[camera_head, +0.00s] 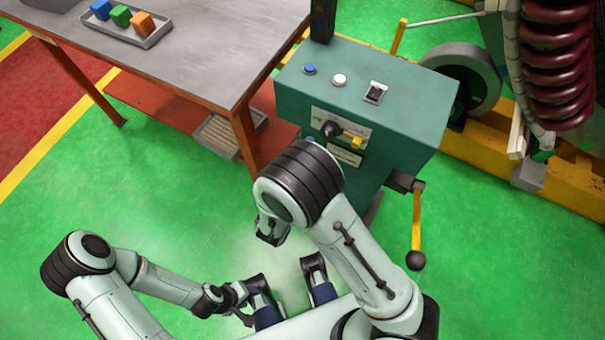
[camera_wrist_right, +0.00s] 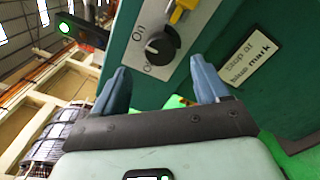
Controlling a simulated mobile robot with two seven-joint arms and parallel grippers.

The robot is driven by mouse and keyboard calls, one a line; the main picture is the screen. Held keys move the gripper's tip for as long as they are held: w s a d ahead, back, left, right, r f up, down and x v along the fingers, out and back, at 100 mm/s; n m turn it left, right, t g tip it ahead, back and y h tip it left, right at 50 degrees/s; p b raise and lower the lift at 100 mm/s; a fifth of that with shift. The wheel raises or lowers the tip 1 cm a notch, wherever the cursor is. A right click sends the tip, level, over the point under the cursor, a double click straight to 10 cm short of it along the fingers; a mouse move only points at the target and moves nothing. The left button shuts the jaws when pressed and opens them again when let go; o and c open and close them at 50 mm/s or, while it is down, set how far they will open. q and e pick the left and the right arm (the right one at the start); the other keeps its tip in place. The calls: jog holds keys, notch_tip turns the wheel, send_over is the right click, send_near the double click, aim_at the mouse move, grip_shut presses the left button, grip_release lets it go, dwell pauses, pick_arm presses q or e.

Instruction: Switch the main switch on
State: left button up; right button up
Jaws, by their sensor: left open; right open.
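The main switch, a black rotary knob (camera_head: 331,128), is on the front of the teal control cabinet (camera_head: 415,108). In the right wrist view the knob (camera_wrist_right: 160,46) sits on a pale plate marked On and Off; I cannot tell its setting for sure. My right gripper (camera_wrist_right: 158,66) is open and empty, its blue fingers pointing toward the panel with the knob appearing between and beyond the tips. In the head view my right arm hides this gripper. My left gripper (camera_head: 244,303) is low at the bottom centre, over the green floor, away from the cabinet.
A yellow handle (camera_head: 356,142) is right beside the knob. Blue (camera_head: 310,69) and white (camera_head: 339,80) buttons and a small switch (camera_head: 375,93) are on the cabinet top. A yellow lever (camera_head: 416,225) juts from its right side. A table (camera_head: 215,45) stands left.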

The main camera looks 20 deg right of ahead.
jog(key=v, duration=0.8)
